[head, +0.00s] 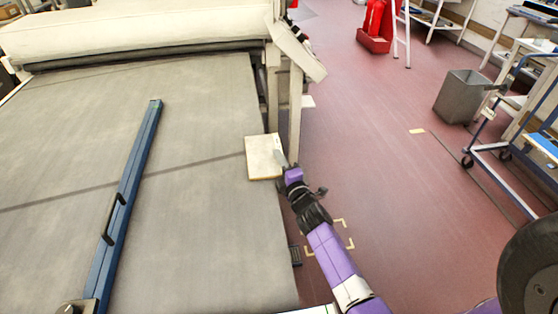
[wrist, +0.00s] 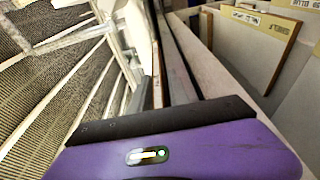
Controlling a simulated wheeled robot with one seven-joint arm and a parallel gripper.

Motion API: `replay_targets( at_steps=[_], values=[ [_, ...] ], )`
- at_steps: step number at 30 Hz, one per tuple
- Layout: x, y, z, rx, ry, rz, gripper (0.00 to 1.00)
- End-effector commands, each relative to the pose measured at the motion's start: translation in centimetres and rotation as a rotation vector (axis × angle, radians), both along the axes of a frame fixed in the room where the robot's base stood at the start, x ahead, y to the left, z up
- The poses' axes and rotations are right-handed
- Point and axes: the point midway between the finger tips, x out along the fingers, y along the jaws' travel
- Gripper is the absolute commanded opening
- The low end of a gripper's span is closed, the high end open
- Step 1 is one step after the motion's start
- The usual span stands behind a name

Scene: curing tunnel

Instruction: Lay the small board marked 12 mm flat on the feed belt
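The feed belt (head: 190,215) is a wide grey surface filling the left of the head view. A small pale board (head: 263,157) is at the belt's right edge, partly beyond it. It looks roughly level; I cannot tell whether it touches the belt. My gripper (head: 281,157) meets the board's right side and appears shut on it. No 12 mm marking is readable on this board in the head view. In the wrist view my purple gripper body and its dark front edge fill the bottom; the grip itself is not clear there.
A blue bar (head: 130,190) with a black handle lies lengthwise on the belt. A pale machine post (head: 296,115) stands just beyond my gripper. Red floor, a grey bin (head: 462,96) and a blue trolley lie right. The wrist view shows labelled boards (wrist: 252,42) in a rack.

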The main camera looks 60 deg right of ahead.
Motion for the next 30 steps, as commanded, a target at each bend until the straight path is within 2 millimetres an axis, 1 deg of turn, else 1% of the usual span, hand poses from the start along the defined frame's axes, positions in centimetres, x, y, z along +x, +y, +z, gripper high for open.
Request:
replay_targets(
  at_steps=[2, 10, 13, 17, 24, 30],
  values=[
    [0.0, 0.0, 0.1, 0.0, 0.0, 0.0, 0.36],
    [0.0, 0.0, 0.0, 0.001, 0.001, 0.0, 0.36],
    [-0.4, 0.4, -0.1, 0.001, 0.002, 0.0, 0.36],
    [-1.7, 1.4, -0.1, 0.003, 0.002, 0.001, 0.36],
    [-4.8, 3.5, -0.2, 0.0, 0.002, 0.0, 0.36],
    [-6.2, 4.5, -0.1, 0.0, 0.0, 0.001, 0.36]
  ],
)
